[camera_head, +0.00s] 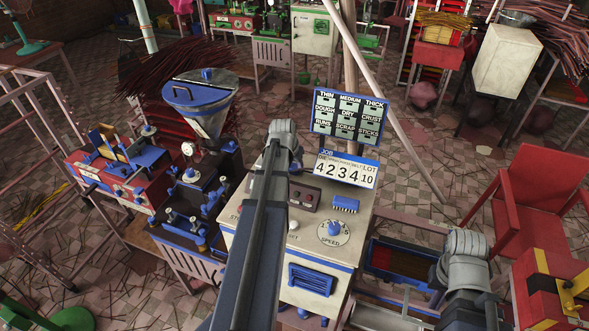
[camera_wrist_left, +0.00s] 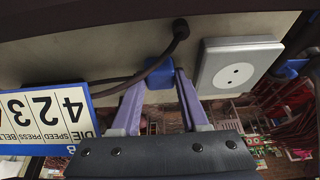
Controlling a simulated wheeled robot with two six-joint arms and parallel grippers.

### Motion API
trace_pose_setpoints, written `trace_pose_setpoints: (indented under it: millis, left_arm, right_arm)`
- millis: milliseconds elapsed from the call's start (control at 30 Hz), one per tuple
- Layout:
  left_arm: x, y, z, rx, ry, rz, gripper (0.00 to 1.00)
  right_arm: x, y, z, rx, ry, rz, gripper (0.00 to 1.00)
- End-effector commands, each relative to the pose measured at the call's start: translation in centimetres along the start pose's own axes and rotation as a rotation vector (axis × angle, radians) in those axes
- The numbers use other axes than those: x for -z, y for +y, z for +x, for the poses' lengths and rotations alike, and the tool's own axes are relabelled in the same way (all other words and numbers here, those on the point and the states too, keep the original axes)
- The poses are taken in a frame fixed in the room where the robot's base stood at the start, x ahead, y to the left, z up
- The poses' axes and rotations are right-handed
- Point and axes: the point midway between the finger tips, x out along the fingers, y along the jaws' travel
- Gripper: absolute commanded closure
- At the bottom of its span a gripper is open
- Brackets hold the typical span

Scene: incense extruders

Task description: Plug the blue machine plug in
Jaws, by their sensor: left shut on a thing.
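The blue plug (camera_wrist_left: 158,72) is between the fingertips of my left gripper (camera_wrist_left: 157,84) in the left wrist view, and the fingers are shut on it. A dark cable (camera_wrist_left: 180,32) bends close to the plug and runs off to the left. A pale socket plate (camera_wrist_left: 237,68) with two holes is on the panel to the right of the plug, and the plug is apart from it. In the head view, my left arm reaches over the blue and white machine (camera_head: 333,249), and its fingers are hidden. My right arm shows at the lower right, but its gripper fingers do not.
A number sign (camera_head: 346,170) reading 4234 stands on the machine and shows turned in the left wrist view (camera_wrist_left: 45,117). A label board (camera_head: 348,117) stands behind it. A hopper machine (camera_head: 200,100) stands to the left. A red chair (camera_head: 520,215) is at right.

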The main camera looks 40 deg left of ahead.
Motion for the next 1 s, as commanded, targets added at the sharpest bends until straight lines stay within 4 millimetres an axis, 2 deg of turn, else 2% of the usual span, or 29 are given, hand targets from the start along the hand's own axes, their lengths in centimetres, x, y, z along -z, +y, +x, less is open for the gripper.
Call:
trace_pose_setpoints:
  millis: [167,367,800,1000]
  left_arm:
    - [0.1,0.0,-0.2,0.000,0.000,0.000,1.00]
    - [0.6,0.0,-1.3,0.000,0.000,0.000,1.00]
    - [3.0,0.0,-7.3,0.000,0.000,0.000,1.00]
    - [3.8,0.0,-9.2,0.000,0.000,0.000,1.00]
  right_arm:
    - [0.0,0.0,-0.2,0.000,0.000,0.000,1.00]
    - [-0.1,0.1,-1.4,0.000,0.000,0.002,1.00]
    - [-0.5,0.7,-7.9,0.002,-0.002,0.006,1.00]
    - [-0.6,0.9,-9.8,0.002,-0.003,0.004,1.00]
